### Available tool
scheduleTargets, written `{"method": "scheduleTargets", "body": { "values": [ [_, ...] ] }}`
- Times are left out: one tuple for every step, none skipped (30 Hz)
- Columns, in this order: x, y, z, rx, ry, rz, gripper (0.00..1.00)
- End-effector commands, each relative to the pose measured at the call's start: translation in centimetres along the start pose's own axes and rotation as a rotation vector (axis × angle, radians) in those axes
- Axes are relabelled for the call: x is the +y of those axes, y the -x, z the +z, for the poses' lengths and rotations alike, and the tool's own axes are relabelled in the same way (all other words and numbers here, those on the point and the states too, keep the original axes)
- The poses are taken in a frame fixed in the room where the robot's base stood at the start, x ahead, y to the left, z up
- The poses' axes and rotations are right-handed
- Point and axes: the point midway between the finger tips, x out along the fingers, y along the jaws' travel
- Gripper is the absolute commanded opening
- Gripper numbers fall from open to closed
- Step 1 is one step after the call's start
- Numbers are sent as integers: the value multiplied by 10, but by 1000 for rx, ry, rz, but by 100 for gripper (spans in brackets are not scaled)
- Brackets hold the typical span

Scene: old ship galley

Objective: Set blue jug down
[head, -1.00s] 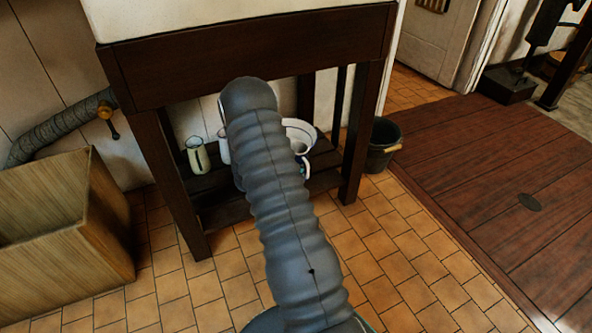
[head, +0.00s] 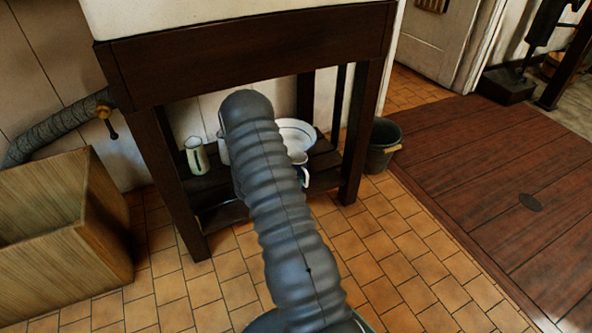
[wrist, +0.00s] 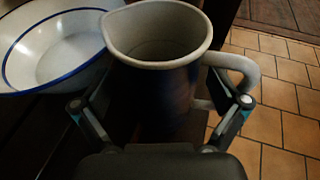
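The blue jug (wrist: 165,100) is upright in the wrist view, dark blue with a pale rim and a pale handle on the right. My gripper (wrist: 162,106) has one finger on each side of its body and appears closed on it, with the right finger by the handle. In the head view part of the jug (head: 302,172) shows beside my arm, over the low shelf (head: 325,180) under the table. My arm hides the gripper there. I cannot tell whether the jug's base touches the shelf.
A white bowl with a blue rim (wrist: 50,50) is just left of the jug; it also shows in the head view (head: 296,133). A cream jug (head: 197,157) stands farther left on the shelf. Table legs (head: 360,140) flank the shelf. A dark bucket (head: 383,145) stands right.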

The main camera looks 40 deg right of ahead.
Motion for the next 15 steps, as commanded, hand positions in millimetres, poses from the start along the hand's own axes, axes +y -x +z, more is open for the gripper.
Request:
{"method": "scheduleTargets", "body": {
  "values": [
    [0, 0, 0, 0, 0, 0, 98],
    [0, 0, 0, 0, 0, 0, 98],
    [0, 0, 0, 0, 0, 0, 98],
    [0, 0, 0, 0, 0, 0, 98],
    [0, 0, 0, 0, 0, 0, 98],
    [0, 0, 1, 0, 0, 0, 98],
    [0, 1, 2, 0, 0, 0, 98],
    [0, 1, 3, 0, 0, 0, 98],
    [0, 2, 5, 0, 0, 0, 98],
    [0, 6, 3, 0, 1, 1, 98],
    [1, 9, 3, 0, 1, 2, 98],
    [2, 15, 4, 0, 1, 3, 98],
    [2, 20, 4, 0, 2, 4, 98],
    [1, 25, 4, 0, 2, 3, 98],
    [1, 33, 3, 1, 2, 4, 98]
  ]
}}
